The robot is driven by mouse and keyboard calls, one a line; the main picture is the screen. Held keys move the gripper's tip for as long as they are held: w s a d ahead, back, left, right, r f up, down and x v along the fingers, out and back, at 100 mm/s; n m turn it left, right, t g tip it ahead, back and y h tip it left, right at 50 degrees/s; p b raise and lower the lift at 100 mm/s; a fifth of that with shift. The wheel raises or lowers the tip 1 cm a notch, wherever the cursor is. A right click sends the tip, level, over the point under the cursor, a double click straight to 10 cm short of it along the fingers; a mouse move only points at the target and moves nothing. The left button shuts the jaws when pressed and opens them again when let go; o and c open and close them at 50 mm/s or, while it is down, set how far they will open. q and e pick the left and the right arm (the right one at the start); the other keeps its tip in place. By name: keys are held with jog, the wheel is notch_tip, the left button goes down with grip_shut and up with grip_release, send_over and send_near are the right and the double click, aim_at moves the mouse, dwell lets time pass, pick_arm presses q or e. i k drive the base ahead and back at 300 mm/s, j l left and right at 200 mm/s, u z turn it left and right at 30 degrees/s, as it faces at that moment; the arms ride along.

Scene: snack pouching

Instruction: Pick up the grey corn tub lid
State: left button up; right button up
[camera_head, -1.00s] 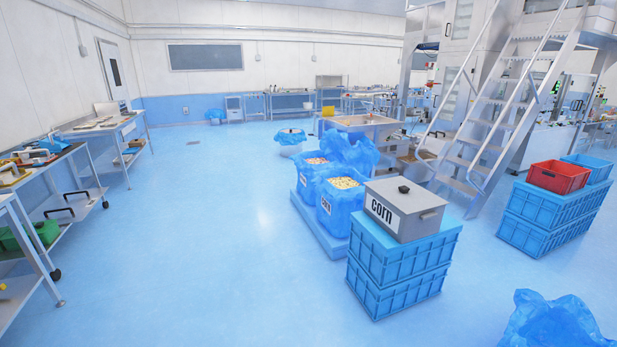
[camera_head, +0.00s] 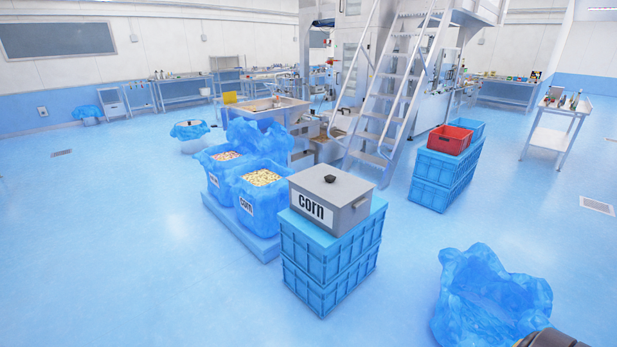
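The grey corn tub lid (camera_head: 331,184) lies flat on top of the grey corn tub (camera_head: 345,219). It has a small dark knob (camera_head: 330,179) in its middle. The tub bears a white "corn" label (camera_head: 312,208) on its front left side and stands on two stacked blue crates (camera_head: 324,262), ahead and slightly right of the picture's middle. Neither gripper shows. A dark, yellow-marked piece at the bottom right edge looks like part of my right arm, and its gripper is out of the picture.
Blue-lined corn bins (camera_head: 262,194) stand on a low blue platform left of the crates. A blue bag-lined container (camera_head: 490,297) sits front right. A red bin (camera_head: 450,139) tops another crate stack behind. Metal stairs (camera_head: 398,85) rise beyond. Floor at front left is clear.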

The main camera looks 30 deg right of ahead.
aim_at(338, 188)
jog(key=i, duration=0.8)
jog(key=i+z, duration=0.2)
jog(key=i, duration=0.2)
jog(key=i+j+z, duration=0.2)
jog(key=i, duration=0.2)
jog(key=i+j+z, duration=0.1)
jog(key=i+z, duration=0.2)
jog(key=z, duration=0.15)
jog(key=i+j+z, duration=0.25)
jog(key=z, duration=0.15)
jog(key=i+j+z, duration=0.25)
jog(key=z, duration=0.2)
jog(key=i+j+z, duration=0.15)
jog(key=j+z, duration=0.3)
jog(key=i+j+z, duration=0.15)
jog(key=j+z, duration=0.2)
jog(key=j, duration=0.4)
jog(key=i+j+z, duration=0.1)
jog(key=j+z, duration=0.3)
jog(key=j, duration=0.4)
